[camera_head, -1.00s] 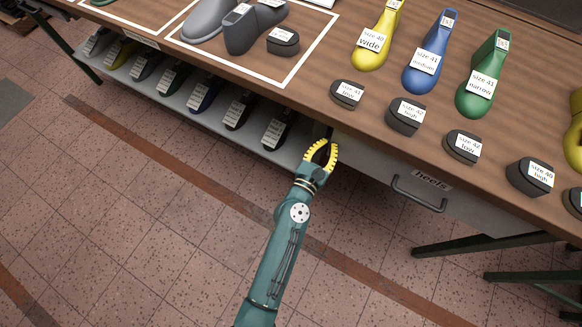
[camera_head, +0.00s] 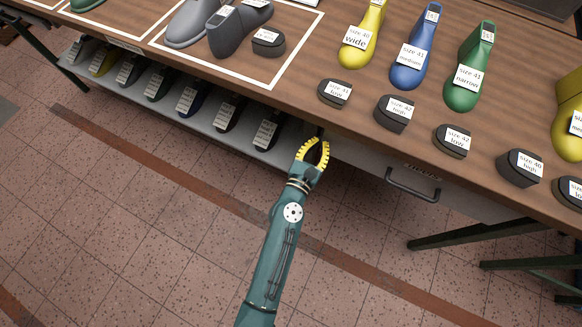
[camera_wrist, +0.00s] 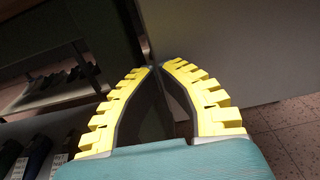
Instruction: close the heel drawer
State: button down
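The heel drawer (camera_head: 365,170) is under the tabletop at right, with a grey front and a dark bar handle (camera_head: 412,187). Its label sits in shade just below the table edge and is hard to read. My gripper (camera_head: 317,142) is at the left end of the drawer front, left of the handle. Its yellow ribbed fingers curve toward each other with a small gap between the tips and nothing held. In the wrist view, my fingertips (camera_wrist: 158,68) point at the edge of a grey panel (camera_wrist: 230,50); contact cannot be told.
The wooden tabletop (camera_head: 300,95) above carries colored lasts and several black heel pieces (camera_head: 397,112). A lower shelf (camera_head: 190,122) with labeled lasts lies left of my gripper. Dark green table legs (camera_head: 470,235) stand at right. The tiled floor in front is open.

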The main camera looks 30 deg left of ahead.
jog(key=s+d, duration=0.1)
jog(key=s, duration=1.2)
jog(key=shift+d, duration=0.3)
